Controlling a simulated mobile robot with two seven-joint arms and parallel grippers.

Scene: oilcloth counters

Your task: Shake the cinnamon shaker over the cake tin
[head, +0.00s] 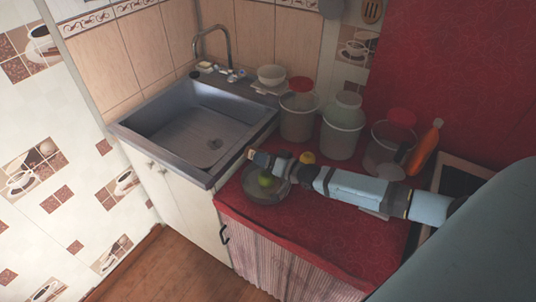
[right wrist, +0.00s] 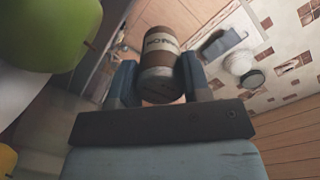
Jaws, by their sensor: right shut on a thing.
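The cinnamon shaker (right wrist: 158,62) is a small brown cylinder with a white lettered label. My right gripper (right wrist: 158,85) is shut on it, one finger on each side. In the head view my right arm reaches in from the right, and the right gripper (head: 268,161) holds the shaker (head: 251,155) tilted nearly on its side. Below it on the red counter is a round, shallow vessel (head: 268,201), which seems to be the cake tin. A green apple (head: 265,180) shows inside or just over it. The gripper partly hides the vessel's far rim. My left gripper is not in view.
A sink (head: 190,125) lies to the left with a white bowl (head: 271,75) behind it. Several clear containers, including one with a red lid (head: 301,84), and an orange bottle (head: 425,147) stand behind my arm. A yellow item (head: 307,157) is beside the gripper.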

